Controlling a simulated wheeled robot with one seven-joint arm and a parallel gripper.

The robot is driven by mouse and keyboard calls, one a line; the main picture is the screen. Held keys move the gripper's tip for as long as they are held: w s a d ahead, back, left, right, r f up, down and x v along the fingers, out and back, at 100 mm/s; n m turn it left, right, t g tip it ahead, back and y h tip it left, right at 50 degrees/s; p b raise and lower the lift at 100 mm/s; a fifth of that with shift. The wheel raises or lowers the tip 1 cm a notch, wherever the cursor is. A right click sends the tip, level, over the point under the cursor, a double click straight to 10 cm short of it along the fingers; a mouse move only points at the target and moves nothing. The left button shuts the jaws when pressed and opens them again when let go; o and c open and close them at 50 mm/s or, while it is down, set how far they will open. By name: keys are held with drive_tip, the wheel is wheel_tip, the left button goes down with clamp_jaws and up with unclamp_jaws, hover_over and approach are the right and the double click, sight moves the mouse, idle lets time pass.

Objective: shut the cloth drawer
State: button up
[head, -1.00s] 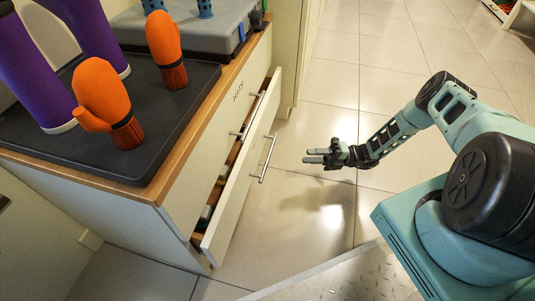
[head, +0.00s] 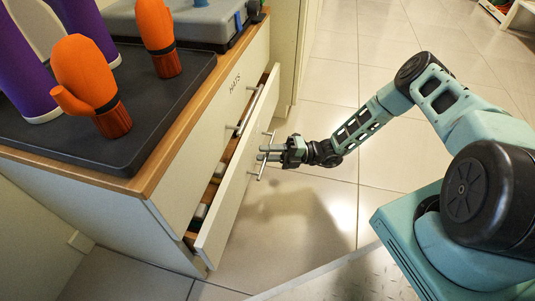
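The open drawer (head: 228,197) is the lower one of the white cabinet. It is pulled part way out, with a dark gap behind its front and some small items just showing inside. I see no label on its face, so I cannot tell its name. Its metal bar handle (head: 257,177) stands out from the front. My gripper (head: 262,152) is at this handle, its two fingers pointing left at the drawer front. They overlap the bar in the picture; I cannot tell whether they touch it or how far apart they are.
The drawer above, marked HATS (head: 236,86), looks shut and has its own handle (head: 246,113). Orange mittens (head: 88,80) and purple boots (head: 22,80) stand on a dark tray (head: 130,150) on top. The tiled floor (head: 315,220) right of the drawer is clear.

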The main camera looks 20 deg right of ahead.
sight(256, 150)
clamp_jaws()
drive_tip(key=shift+w+a, duration=0.7)
drive_tip(key=shift+a, duration=0.2)
drive_tip(key=shift+w+a, duration=0.7)
drive_tip(key=shift+a, duration=0.2)
unclamp_jaws()
drive_tip(key=shift+a, duration=0.1)
drive_tip(key=p+v, duration=0.4)
drive_tip(key=v, duration=1.3)
drive_tip(key=shift+d+f, duration=0.15)
drive_tip(key=shift+d, duration=0.15)
drive_tip(key=shift+s, duration=0.1)
